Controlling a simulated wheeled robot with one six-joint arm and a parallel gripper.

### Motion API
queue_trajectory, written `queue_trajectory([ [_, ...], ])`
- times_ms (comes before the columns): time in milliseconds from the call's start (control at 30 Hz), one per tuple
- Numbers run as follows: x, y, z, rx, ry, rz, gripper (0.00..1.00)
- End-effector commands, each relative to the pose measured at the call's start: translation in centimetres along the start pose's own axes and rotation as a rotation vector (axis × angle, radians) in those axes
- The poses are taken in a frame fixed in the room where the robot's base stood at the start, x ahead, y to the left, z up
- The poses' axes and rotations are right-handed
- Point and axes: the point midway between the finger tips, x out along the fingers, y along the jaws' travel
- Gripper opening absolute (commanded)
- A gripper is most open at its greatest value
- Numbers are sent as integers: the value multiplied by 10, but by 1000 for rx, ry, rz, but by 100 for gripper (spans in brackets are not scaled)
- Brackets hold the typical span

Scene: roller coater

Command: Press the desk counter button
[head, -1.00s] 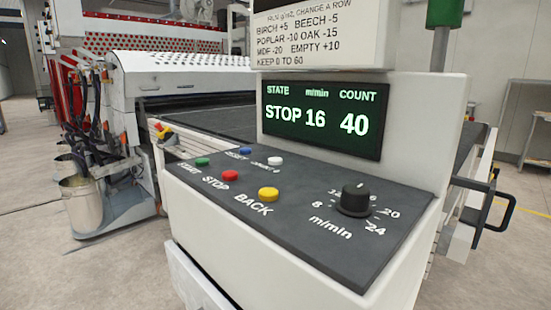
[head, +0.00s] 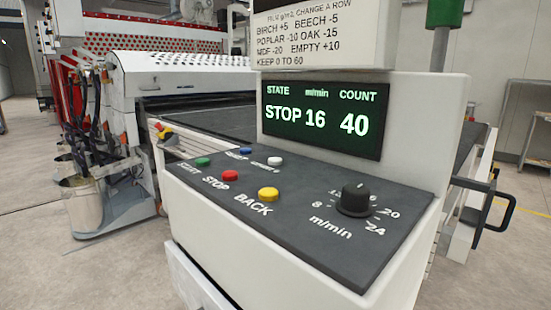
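The control desk (head: 300,235) stands in the middle of the head view with a dark sloped panel. The white button (head: 275,161) sits at the back of the panel, below the display; its label is too small to read surely, but looks like "COUNT 0". A blue button (head: 245,153) is to its left. A green button (head: 202,162), a red STOP button (head: 230,175) and a yellow BACK button (head: 268,194) form the front row. The display (head: 322,119) reads STOP, 16 m/min, COUNT 40. My gripper is not in view.
A black speed knob (head: 355,199) stands on the panel's right. A sign (head: 318,35) is above the display, beside a green lamp (head: 446,12). The roller machine (head: 180,75) and a metal bucket (head: 82,203) are at left. Free floor (head: 65,265) lies front left.

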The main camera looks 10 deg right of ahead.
Motion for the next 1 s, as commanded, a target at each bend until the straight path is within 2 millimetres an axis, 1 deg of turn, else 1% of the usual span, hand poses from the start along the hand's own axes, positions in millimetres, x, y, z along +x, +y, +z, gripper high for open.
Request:
queue_trajectory([
  [867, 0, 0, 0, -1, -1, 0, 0],
  [1000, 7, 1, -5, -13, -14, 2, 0],
])
